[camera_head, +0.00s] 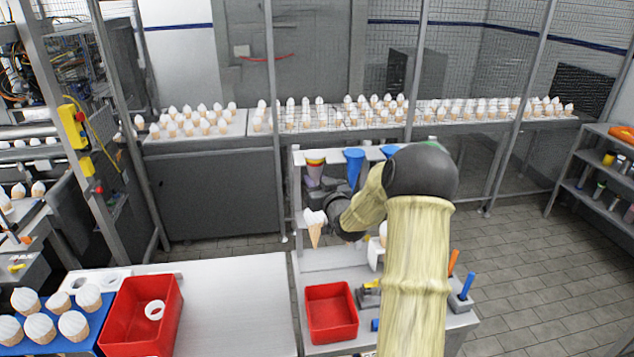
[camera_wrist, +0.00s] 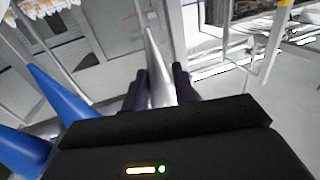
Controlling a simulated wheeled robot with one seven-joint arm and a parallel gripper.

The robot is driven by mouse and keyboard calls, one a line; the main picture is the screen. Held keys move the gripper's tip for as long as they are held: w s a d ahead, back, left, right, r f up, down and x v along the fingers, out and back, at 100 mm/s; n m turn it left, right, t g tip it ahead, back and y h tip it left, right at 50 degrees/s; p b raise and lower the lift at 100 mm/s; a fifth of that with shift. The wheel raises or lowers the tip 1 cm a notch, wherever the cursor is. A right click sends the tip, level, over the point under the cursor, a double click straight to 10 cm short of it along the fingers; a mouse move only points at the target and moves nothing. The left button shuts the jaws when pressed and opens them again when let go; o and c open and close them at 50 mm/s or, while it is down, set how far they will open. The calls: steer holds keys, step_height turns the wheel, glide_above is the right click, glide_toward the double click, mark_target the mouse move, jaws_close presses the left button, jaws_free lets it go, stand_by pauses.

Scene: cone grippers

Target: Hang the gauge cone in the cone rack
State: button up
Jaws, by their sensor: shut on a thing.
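My gripper (camera_wrist: 161,78) is shut on a silver-grey cone (camera_wrist: 162,88), the gauge cone by its look, with a dark finger on each side. The cone's narrow tip points up in the wrist view. In the head view my gripper (camera_head: 318,198) is at the front of the cone rack (camera_head: 297,185), and I cannot make out the held cone there. The rack has a light top bar with a blue cone (camera_head: 354,164) hanging point down and a banded red, yellow and purple cone (camera_head: 315,168) to its left. Blue cones (camera_wrist: 58,92) also show left of the gripper in the wrist view.
A white-topped wafer cone (camera_head: 314,226) is just below my gripper in the head view. A red bin (camera_head: 331,312) and a blue-handled tool (camera_head: 467,287) are on the bench. A larger red bin (camera_head: 143,315) stands left. The white table (camera_head: 235,300) between is clear.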

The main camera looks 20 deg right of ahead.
stand_by(0.4)
steer(key=o, duration=1.5)
steer(key=shift+f, duration=0.1)
steer(key=shift+s+a+b, duration=0.4)
steer(key=shift+s+b, duration=0.2)
steer(key=shift+s, duration=0.85)
steer(key=shift+s+a+b, duration=0.45)
steer(key=shift+s+b, duration=0.1)
steer(key=shift+s, duration=0.85)
steer(key=shift+s+a+b, duration=0.4)
steer(key=shift+s+b, duration=0.2)
steer(key=shift+s, duration=0.85)
steer(key=shift+a, duration=0.1)
